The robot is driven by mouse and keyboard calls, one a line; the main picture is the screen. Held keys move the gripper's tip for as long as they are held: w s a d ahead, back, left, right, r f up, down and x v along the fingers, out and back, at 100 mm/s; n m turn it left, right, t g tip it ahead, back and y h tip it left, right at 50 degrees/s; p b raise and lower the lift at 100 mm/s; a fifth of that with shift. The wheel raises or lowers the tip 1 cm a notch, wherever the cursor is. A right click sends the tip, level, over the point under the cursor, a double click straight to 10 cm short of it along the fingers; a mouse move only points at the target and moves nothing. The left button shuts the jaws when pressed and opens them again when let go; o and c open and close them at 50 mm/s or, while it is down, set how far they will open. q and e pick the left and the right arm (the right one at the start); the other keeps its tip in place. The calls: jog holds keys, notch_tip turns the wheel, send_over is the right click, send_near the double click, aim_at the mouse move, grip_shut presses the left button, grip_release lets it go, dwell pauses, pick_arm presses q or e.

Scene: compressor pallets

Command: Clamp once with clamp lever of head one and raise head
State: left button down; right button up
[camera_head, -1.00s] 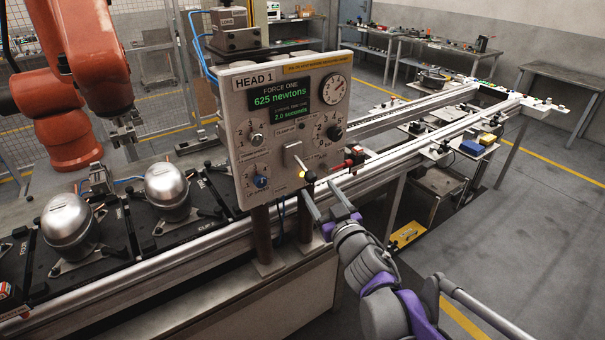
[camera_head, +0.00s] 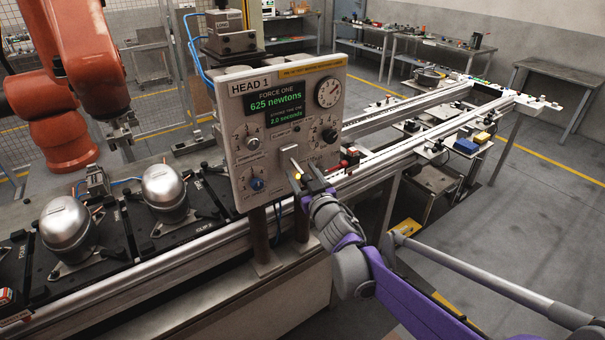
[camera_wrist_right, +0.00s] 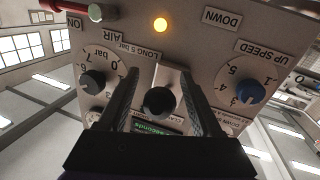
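The HEAD 1 panel (camera_head: 240,140) stands upright at the front edge of the line. Its screen reads "FORCE ONE 625 newtons" and "2.0 seconds". The clamp lever (camera_head: 289,157) sticks out low on the panel. In the right wrist view its black ball knob (camera_wrist_right: 159,101) lies between my two fingers, with gaps at both sides. My right gripper (camera_head: 302,170) is open at the lever; in the head view its fingers partly hide the knob. It also shows in the right wrist view (camera_wrist_right: 162,98). My left gripper is not in view.
A yellow lamp (camera_wrist_right: 160,25) is lit on the panel. A blue knob (camera_wrist_right: 250,91), a black knob (camera_wrist_right: 92,81) and a red fitting (camera_head: 349,158) are near the lever. Silver compressors (camera_head: 67,228) stand on black pallets at the left. An orange robot arm (camera_head: 75,50) hangs behind.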

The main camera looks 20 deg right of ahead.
grip_shut()
dwell(1.2)
